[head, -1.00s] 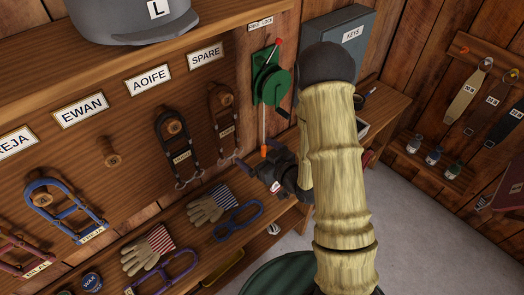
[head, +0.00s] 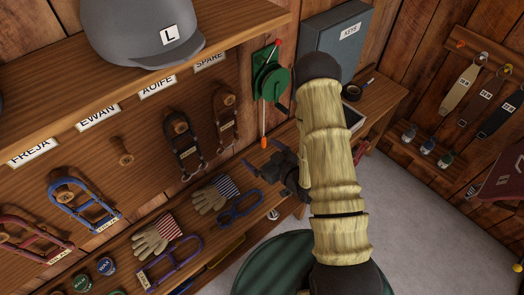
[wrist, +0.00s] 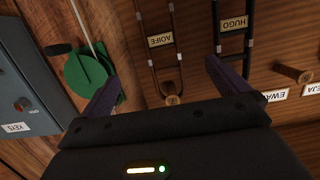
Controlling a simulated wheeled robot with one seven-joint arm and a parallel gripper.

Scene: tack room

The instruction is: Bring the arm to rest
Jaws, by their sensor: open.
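My gripper (head: 262,155) is at the end of my arm in the head view, in front of the wooden wall rack and below the green reel. In the wrist view my gripper (wrist: 160,75) has its two dark fingers spread wide, with nothing between them. Two dark halters hang beyond the fingers: one tagged AOIFE (wrist: 152,50) and one tagged HUGO (wrist: 216,45). The fingers look apart from them. My forearm covers part of the bench in the head view.
The green reel (head: 270,82) with its hanging cord is close to my gripper. A grey key box (head: 335,45) is behind my arm. Gloves (head: 215,195) lie on the lower shelf (head: 195,250). A grey helmet (head: 140,30) sits on the upper shelf. Grey floor (head: 410,220) is clear at right.

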